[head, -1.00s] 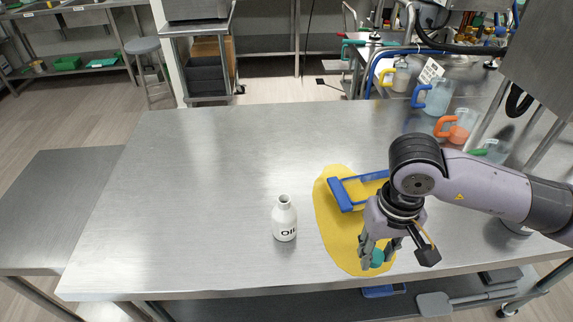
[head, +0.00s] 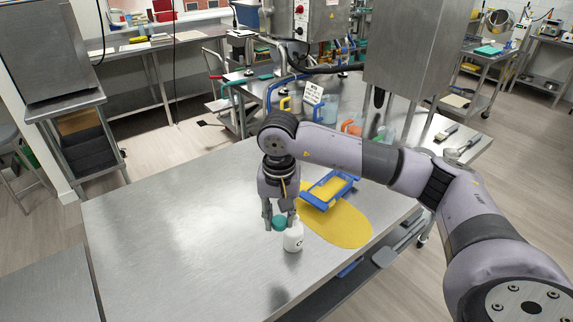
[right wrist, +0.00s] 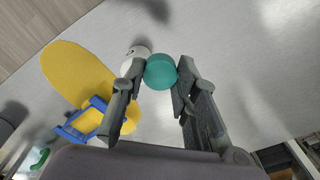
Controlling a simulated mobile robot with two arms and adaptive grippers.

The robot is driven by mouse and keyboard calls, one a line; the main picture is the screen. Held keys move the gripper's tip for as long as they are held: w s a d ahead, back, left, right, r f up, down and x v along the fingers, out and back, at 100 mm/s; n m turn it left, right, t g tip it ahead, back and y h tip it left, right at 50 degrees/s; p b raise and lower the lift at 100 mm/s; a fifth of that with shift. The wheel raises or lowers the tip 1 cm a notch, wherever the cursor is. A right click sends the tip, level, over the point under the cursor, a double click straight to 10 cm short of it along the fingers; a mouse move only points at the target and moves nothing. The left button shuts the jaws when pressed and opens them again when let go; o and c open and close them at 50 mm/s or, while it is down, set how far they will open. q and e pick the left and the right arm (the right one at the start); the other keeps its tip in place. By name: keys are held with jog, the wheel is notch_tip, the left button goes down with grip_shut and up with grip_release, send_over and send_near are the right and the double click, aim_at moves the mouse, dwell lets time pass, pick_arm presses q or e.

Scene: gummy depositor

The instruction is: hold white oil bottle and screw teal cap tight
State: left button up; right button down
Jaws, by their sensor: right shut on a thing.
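The white oil bottle (head: 293,238) stands upright on the steel table, at the left edge of the yellow patch. In the right wrist view it shows (right wrist: 134,62) partly behind the gripper finger and the cap. My right gripper (head: 279,221) points down and is shut on the teal cap (head: 279,223). The cap also shows between the fingertips in the right wrist view (right wrist: 160,72). It is held just beside and behind the bottle in the head view; I cannot tell whether they touch. My left gripper is not in view.
A blue-framed scraper (head: 329,190) lies on the yellow patch (head: 345,226) right of the bottle. The left part of the table (head: 160,220) is clear.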

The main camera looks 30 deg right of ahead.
jog(key=w+d+m, duration=0.1)
jog(key=d, duration=0.1)
jog(key=w+d+r+m+p, duration=0.1)
jog(key=d, duration=0.1)
jog(key=w+d+r+m, duration=0.1)
jog(key=d, duration=0.1)
jog(key=shift+w+d+r+m, duration=0.15)
jog(key=shift+w+d+m, duration=0.1)
jog(key=shift+m, duration=0.15)
notch_tip(320, 180, down, 2)
jog(key=shift+f+b, duration=0.1)
jog(key=shift+b, duration=0.7)
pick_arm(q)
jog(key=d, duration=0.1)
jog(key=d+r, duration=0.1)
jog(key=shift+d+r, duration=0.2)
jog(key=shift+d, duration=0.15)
